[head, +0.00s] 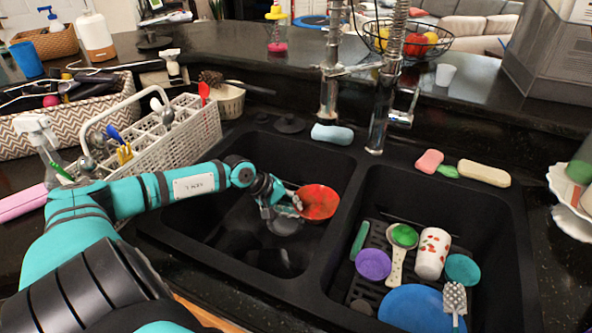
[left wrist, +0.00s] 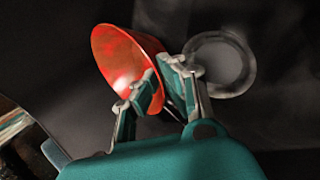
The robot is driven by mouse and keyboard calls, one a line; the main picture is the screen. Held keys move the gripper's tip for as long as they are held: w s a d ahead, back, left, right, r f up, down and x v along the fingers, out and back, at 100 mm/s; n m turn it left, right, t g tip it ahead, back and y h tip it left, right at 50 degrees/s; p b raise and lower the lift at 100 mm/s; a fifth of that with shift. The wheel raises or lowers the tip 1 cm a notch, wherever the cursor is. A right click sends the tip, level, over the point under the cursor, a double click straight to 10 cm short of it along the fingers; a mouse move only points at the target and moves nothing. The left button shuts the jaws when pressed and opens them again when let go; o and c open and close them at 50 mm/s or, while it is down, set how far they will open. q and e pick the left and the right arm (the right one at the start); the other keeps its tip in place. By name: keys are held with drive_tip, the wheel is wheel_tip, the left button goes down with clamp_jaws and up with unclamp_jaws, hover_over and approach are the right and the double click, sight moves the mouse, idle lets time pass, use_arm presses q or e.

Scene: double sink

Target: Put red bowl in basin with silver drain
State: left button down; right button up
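The red bowl (head: 318,202) is tilted inside the left basin (head: 215,225), near the divider between the basins. It also shows large in the left wrist view (left wrist: 122,58). My left gripper (head: 287,205) reaches into this basin, and its fingers (left wrist: 160,82) are closed on the bowl's rim, one on each side. The silver drain (head: 285,227) is on the left basin's floor, just below the gripper; it is a grey ring in the left wrist view (left wrist: 222,64). Whether the bowl touches the floor I cannot tell. My right gripper is not in view.
The right basin holds a dark rack with a blue plate (head: 418,308), purple bowl (head: 373,264), teal bowl (head: 462,269) and patterned cup (head: 432,252). A faucet (head: 380,110) stands behind the divider. A white cutlery basket (head: 165,140) is at the left.

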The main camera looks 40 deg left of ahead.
use_arm(q)
drive_tip(key=shift+f, duration=2.2)
drive_tip(key=c, duration=1.5)
unclamp_jaws()
drive_tip(key=shift+r, duration=0.1)
drive_tip(key=shift+r, duration=0.1)
drive_tip(key=shift+r+p, duration=0.2)
drive_tip(key=shift+p, duration=0.1)
drive_tip(key=shift+p+v, duration=2.65)
drive_tip(key=shift+v, duration=3.3)
